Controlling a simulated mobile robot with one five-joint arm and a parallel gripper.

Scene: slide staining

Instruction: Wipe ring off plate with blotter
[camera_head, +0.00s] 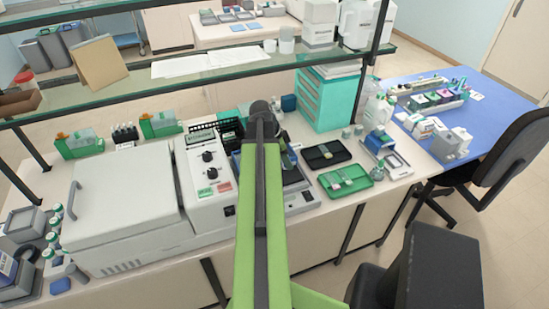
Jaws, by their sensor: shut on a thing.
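My arm reaches up the middle of the view and over the bench. My gripper (289,159) is mostly hidden behind it; only a small dark part shows at the arm's right side. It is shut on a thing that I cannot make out. Below it is a dark flat-topped device (301,200) with a grey front, which may be the plate. My arm covers much of its top. I cannot make out a ring on it, and I cannot tell any blotter apart.
A large white lidded machine (120,205) stands at left, beside a control panel with knobs (208,178). A green tray (345,181) and a black tray (326,154) lie at right. A teal drawer cabinet (322,103) stands behind. A glass shelf (130,78) crosses above the bench.

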